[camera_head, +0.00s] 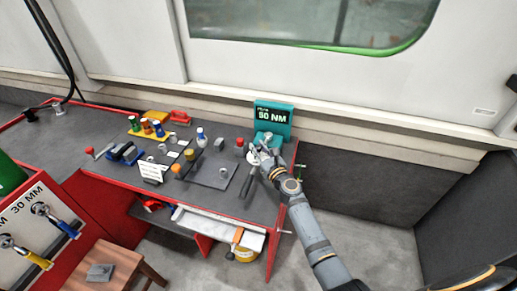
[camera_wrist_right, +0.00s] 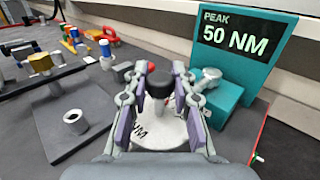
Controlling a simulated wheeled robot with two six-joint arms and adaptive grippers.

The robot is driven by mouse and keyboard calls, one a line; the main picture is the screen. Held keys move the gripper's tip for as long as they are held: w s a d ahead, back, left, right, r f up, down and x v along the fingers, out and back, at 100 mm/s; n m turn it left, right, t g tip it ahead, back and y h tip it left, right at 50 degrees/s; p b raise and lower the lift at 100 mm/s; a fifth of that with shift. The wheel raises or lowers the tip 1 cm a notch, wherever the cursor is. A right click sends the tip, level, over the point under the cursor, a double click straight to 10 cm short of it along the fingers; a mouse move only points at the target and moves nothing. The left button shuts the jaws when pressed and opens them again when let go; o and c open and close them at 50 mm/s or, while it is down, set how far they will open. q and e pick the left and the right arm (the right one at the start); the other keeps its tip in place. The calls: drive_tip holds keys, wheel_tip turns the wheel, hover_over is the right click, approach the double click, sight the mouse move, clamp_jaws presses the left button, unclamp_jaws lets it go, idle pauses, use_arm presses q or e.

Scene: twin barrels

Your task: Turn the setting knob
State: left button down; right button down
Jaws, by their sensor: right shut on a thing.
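The setting knob is a dark round knob (camera_wrist_right: 160,88) above a pale round plate (camera_wrist_right: 160,128) partly lettered "NM" in the right wrist view. My right gripper (camera_wrist_right: 161,74) has its fingers on either side of the knob and is shut on it. In the head view my right gripper (camera_head: 261,153) is at the bench's right end, in front of the teal box (camera_head: 283,127); the knob is hidden there. The teal box reads "PEAK 50 NM" in the wrist view (camera_wrist_right: 242,50), with a metal fitting (camera_wrist_right: 208,80) at its front. My left gripper is not in view.
A dark-handled tool (camera_head: 247,187) lies near the bench's front edge. A dark plate with a metal ring (camera_wrist_right: 76,122) lies left of the gripper. Several coloured parts stand farther left. A red-knobbed post (camera_head: 239,142) stands close by. A wooden stool (camera_head: 115,262) stands in front.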

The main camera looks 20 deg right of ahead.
drive_tip(key=shift+f+n+y, duration=0.1)
drive_tip(key=shift+n+y, duration=0.2)
drive_tip(key=shift+y, duration=0.2)
drive_tip(key=n+g+y+b, duration=0.1)
drive_tip(key=y+b, duration=0.1)
drive_tip(key=shift+d+f+n+y, duration=0.1)
drive_tip(key=shift+n+y, duration=0.2)
drive_tip(key=shift+n, duration=0.1)
drive_tip(key=n+g+y+b, duration=0.2)
drive_tip(key=y, duration=0.1)
drive_tip(key=n+g+y+b, duration=0.2)
drive_tip(key=y+b, duration=0.1)
drive_tip(key=shift+f+n+b, duration=0.15)
drive_tip(key=shift+n+b, duration=0.2)
drive_tip(key=shift+n, duration=0.05)
drive_tip(key=shift+r+n+g+y+b, duration=0.2)
drive_tip(key=shift+n+g+y+b, duration=0.9)
drive_tip(key=shift+g+y+b, duration=0.25)
drive_tip(key=c, duration=1.1)
unclamp_jaws()
drive_tip(key=shift+r, duration=0.1)
